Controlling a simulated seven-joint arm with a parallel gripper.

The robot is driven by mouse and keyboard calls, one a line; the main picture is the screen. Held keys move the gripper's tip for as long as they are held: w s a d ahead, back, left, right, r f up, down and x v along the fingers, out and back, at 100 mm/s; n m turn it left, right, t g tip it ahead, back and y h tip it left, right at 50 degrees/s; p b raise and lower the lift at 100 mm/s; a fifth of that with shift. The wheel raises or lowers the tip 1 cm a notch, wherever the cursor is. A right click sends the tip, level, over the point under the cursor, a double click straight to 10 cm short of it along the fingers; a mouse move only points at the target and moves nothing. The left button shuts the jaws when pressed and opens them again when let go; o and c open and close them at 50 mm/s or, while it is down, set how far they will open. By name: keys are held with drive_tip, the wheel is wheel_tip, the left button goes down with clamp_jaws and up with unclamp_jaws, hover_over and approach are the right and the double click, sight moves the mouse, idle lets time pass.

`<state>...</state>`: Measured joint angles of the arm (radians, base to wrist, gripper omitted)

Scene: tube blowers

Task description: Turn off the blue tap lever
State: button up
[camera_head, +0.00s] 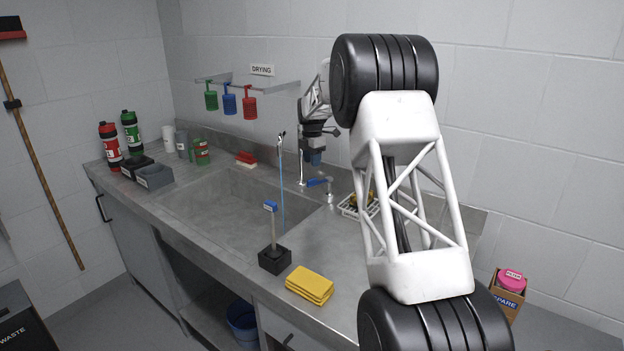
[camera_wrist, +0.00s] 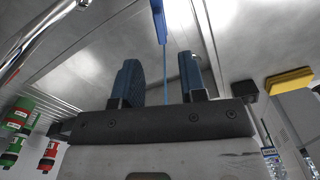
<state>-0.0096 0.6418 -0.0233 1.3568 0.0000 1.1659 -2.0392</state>
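The blue tap lever (camera_head: 318,182) sits on a chrome tap behind the sink and points left. A thin blue stream of water (camera_head: 282,185) falls from the tall spout (camera_head: 280,140) toward the sink. My gripper (camera_head: 314,158) is just above the lever, pointing down, with a small gap below its fingers. In the wrist view my gripper (camera_wrist: 160,62) has its two blue fingers apart and nothing held between them. A blue piece, apparently the lever (camera_wrist: 158,20), lies beyond the fingertips, in line with the gap. The lever's base is not clear in that view.
Left of my gripper is the open sink (camera_head: 225,205). A wire basket (camera_head: 352,208) stands right of the tap. A black holder with a blue-topped brush (camera_head: 274,260) and yellow cloths (camera_head: 310,284) are at the front. Coloured cups (camera_head: 229,102) hang on the wall rack.

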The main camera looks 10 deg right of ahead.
sight(312, 179)
drive_tip(key=shift+f, duration=3.95)
drive_tip(key=shift+c, duration=0.3)
clamp_jaws()
